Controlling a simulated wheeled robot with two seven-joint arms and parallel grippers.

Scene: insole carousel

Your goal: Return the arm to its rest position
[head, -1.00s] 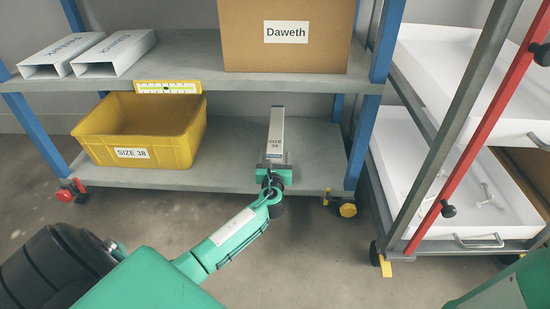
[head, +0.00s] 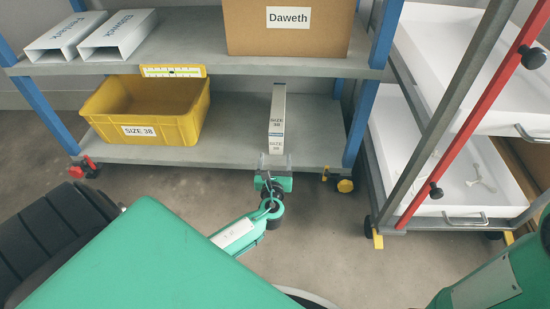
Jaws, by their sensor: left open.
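My left arm reaches in from the lower left, its green links filling the lower left of the head view. My left gripper (head: 274,162) is open and empty, just in front of the lower shelf's front edge. A narrow white box marked SIZE 38 (head: 278,118) stands on the lower shelf, straight beyond the gripper. In the picture the fingers come close to the box's lower end; I cannot tell if they touch it. Part of my right arm shows at the lower right, but its gripper is out of view.
A yellow bin marked SIZE 38 (head: 145,112) sits left on the lower shelf (head: 225,150). A cardboard box marked Daweth (head: 288,40) and two white sleeves (head: 118,36) are above. A rack with white trays (head: 465,185) and a red bar (head: 470,120) stands right. The floor between is clear.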

